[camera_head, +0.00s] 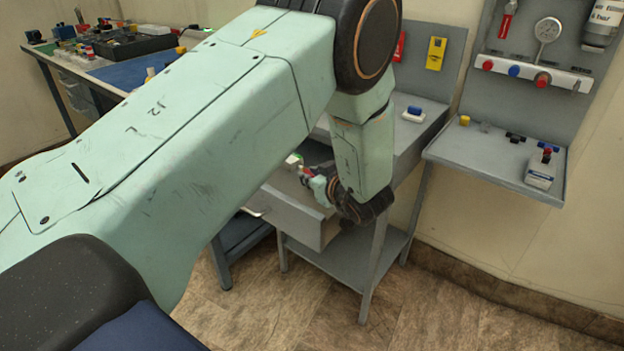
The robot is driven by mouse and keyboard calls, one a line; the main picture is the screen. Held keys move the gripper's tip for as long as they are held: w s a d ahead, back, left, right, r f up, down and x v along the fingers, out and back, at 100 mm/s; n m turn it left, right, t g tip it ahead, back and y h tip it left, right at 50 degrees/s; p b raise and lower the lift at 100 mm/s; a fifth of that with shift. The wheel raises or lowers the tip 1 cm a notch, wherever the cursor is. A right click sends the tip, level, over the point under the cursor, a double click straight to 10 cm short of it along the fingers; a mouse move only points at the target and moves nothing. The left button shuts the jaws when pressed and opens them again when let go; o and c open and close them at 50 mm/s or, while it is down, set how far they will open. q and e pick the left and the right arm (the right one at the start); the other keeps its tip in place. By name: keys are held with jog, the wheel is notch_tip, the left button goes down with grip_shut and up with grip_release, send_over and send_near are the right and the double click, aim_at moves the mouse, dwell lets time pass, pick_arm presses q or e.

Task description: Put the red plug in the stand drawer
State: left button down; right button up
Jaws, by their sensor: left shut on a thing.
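The stand drawer (288,217) is pulled open from the grey stand, in the middle of the view. My left arm comes in from the left and hides much of the stand. My left gripper (308,178) is over the open drawer, near its right side. It is shut on a small red thing, which looks like the red plug (305,170). Fingers and distance make its outline hard to see. I cannot tell whether the plug touches the drawer floor. My right gripper is not in view.
A grey wall panel with a gauge (547,30) and a red knob (542,79) stands at the right. Its shelf (480,150) holds several small parts. A white block with a blue top (414,114) sits on the stand. A cluttered workbench (120,75) stands at the back left.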

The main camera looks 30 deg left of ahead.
pick_arm(q)
jog(key=shift+d+r, duration=0.1)
jog(key=shift+r, duration=0.05)
jog(key=shift+s, duration=0.1)
jog(key=shift+f, duration=0.65)
jog(key=c, duration=1.6)
grip_release()
jog(key=o, duration=0.4)
jog(key=shift+r, duration=0.15)
